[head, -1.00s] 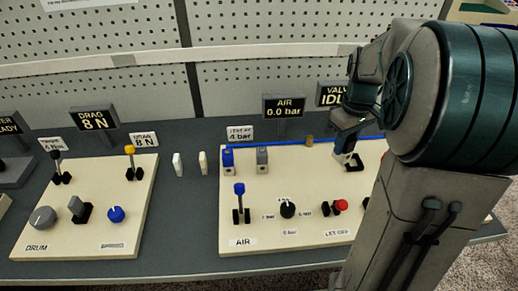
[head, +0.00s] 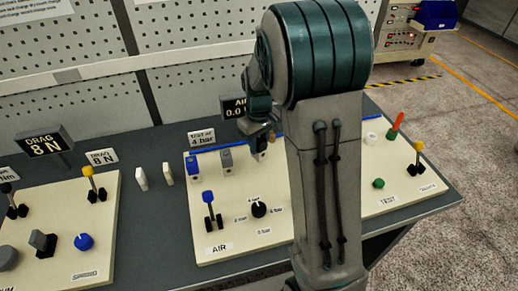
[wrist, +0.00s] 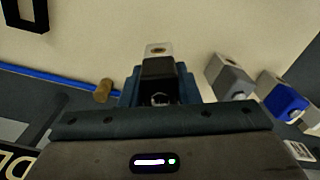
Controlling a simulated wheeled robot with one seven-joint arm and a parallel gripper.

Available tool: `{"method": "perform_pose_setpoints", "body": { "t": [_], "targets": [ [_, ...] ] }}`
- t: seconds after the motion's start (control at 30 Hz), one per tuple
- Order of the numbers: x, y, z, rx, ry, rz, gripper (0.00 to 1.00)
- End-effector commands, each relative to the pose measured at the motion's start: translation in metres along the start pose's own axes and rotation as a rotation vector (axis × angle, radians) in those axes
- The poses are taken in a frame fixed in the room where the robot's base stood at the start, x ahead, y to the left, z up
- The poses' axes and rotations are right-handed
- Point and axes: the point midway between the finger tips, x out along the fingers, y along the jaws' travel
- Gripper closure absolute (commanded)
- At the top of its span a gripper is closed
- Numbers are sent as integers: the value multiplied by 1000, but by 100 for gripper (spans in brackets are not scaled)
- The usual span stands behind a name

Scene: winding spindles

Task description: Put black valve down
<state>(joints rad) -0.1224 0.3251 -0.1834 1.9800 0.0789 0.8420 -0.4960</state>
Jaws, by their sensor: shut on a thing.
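The black valve (wrist: 158,70) is between the fingers of my gripper (wrist: 158,88) in the wrist view. It has a black top and a pale lower block with a brass port. In the head view, my gripper (head: 262,136) is over the back of the cream AIR panel, right of the grey valve (head: 226,160); the black valve (head: 259,153) shows only partly below it. The grey valve also shows in the wrist view (wrist: 229,77), right of the held one, apart from it. I cannot tell whether the held valve touches the panel.
A blue valve (head: 193,165) stands left of the grey one. A blue line (wrist: 50,80) runs along the panel's back edge, with a brass-coloured stub (wrist: 103,91) beside it. A black square frame (wrist: 27,14) lies on the panel. The blue-topped lever (head: 208,200) stands in front.

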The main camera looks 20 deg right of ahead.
Motion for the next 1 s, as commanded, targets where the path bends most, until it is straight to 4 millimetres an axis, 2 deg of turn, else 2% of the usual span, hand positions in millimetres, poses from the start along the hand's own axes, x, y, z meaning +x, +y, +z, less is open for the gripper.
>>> {"method": "perform_pose_setpoints", "body": {
  "t": [0.2,0.63,0.67,0.7,0.73,1.0],
  "targets": [
    [30,0,1,-1,-4,-1,97],
    [38,0,1,-1,-1,0,97],
    [36,0,1,-1,-1,0,63],
    [36,0,1,-1,-1,0,52],
    [36,0,1,-1,-1,0,49],
    [35,0,1,-1,-1,0,49]
  ]
}}
